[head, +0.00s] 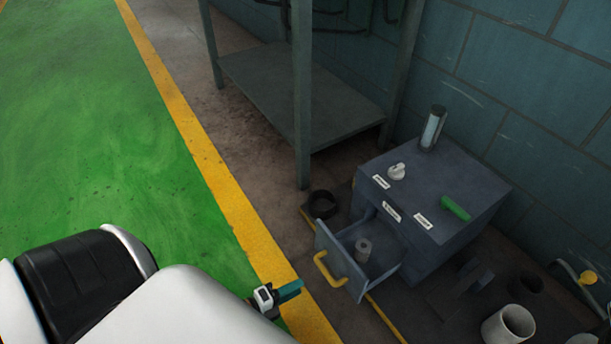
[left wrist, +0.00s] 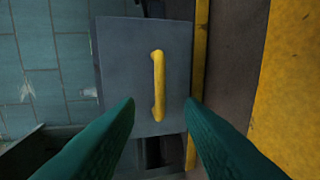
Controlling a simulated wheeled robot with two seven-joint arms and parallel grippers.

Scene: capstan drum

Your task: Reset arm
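My left gripper (head: 284,291) has teal fingers and shows at the bottom centre of the head view, to the left of the open drawer. In the left wrist view the left gripper (left wrist: 159,101) has its fingers wide apart, with nothing between them. The drawer's yellow handle (head: 328,270) faces my gripper and appears apart from it. The handle also shows in the left wrist view (left wrist: 158,85), ahead of the fingertips. The drawer (head: 345,249) stands pulled out from the blue-grey cabinet (head: 456,214). My right gripper is not in view.
On the cabinet top are a white part (head: 397,171), a green cylinder (head: 455,208), a dark canister (head: 433,127) and labels. A dark ring (head: 322,204) and a pale cup (head: 508,325) are nearby. A metal table (head: 300,95) stands behind. The green floor (head: 90,130) is clear.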

